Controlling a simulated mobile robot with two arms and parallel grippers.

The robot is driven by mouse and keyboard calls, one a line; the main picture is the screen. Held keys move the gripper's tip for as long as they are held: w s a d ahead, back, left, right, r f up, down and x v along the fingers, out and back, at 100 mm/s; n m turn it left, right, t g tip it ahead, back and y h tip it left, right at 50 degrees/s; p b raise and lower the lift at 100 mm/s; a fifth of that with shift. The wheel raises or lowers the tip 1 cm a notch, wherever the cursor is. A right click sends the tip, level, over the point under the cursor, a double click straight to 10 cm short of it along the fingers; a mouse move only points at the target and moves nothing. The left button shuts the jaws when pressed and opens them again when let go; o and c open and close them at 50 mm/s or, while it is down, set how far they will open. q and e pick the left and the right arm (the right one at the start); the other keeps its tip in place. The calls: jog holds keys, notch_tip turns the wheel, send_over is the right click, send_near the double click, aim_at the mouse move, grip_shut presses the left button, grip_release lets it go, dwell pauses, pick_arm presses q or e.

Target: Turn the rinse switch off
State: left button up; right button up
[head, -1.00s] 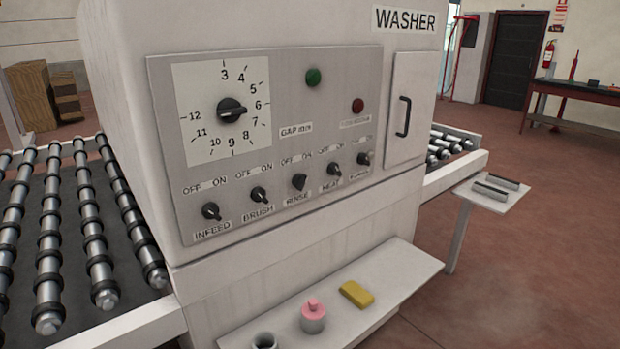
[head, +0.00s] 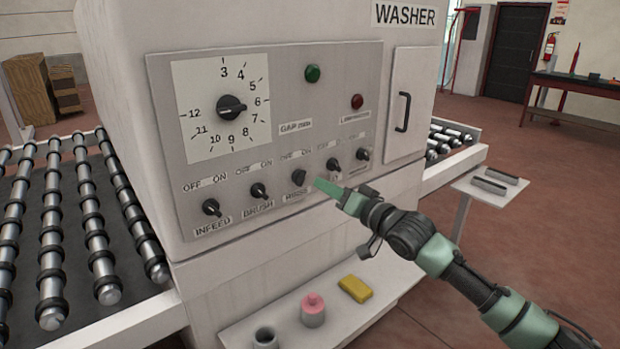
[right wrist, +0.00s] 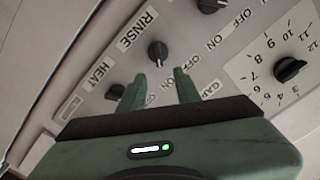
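The rinse switch (head: 299,177) is a small black knob in the bottom row of the washer's grey panel, between the brush and heat knobs. Its handle is angled differently from the infeed and brush knobs; its exact setting is hard to read. My right gripper (head: 318,186) is just to the right of the knob, in front of the panel, and partly covers the labels there. In the right wrist view, its two green fingers (right wrist: 161,82) are apart and empty, with the rinse knob (right wrist: 157,53) just beyond the fingertips, roughly between them. My left gripper is not in view.
The brush knob (head: 259,191) and heat knob (head: 333,165) flank the rinse knob closely. A white shelf (head: 380,310) below carries a pink-topped bottle (head: 313,310), a yellow sponge (head: 355,289) and a grey cup. A roller conveyor (head: 95,245) is at the left.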

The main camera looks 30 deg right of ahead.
aim_at(306, 175)
jog(key=w, duration=0.2)
jog(key=w+p, duration=0.1)
jog(key=w, duration=0.3)
jog(key=shift+w+a+p, duration=0.2)
jog(key=shift+a+p, duration=0.05)
jog(key=shift+p, duration=0.15)
jog(key=shift+w+a+f, duration=0.1)
jog(key=shift+w, duration=0.45)
grip_shut()
